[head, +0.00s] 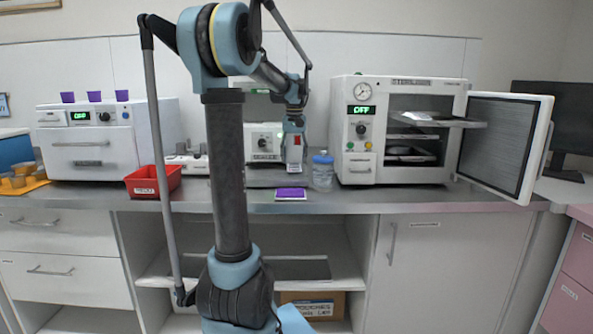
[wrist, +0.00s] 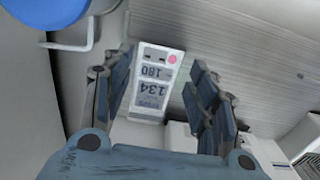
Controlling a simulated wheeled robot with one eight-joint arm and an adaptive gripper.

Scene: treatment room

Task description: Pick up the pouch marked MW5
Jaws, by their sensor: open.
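No mark reading MW5 is legible in either view. A pale flat item, possibly a pouch, lies on the pulled-out tray (head: 455,122) of the open steriliser (head: 364,131); its mark is too small to read. My gripper (head: 294,160) hangs above the counter, left of the blue-lidded jar. In the wrist view my gripper (wrist: 165,105) is open, its fingers apart. A white panel (wrist: 153,80) with a pink dot and upside-down figures 134 and 180 shows between the fingers; I cannot tell that it touches them.
The steriliser door (head: 506,145) stands open to the right. The blue-lidded jar (head: 323,173) stands close to my gripper. A purple-and-white flat item (head: 291,194) lies at the counter's front edge. A red bin (head: 153,182) stands left. Bare counter (head: 400,198) lies before the steriliser.

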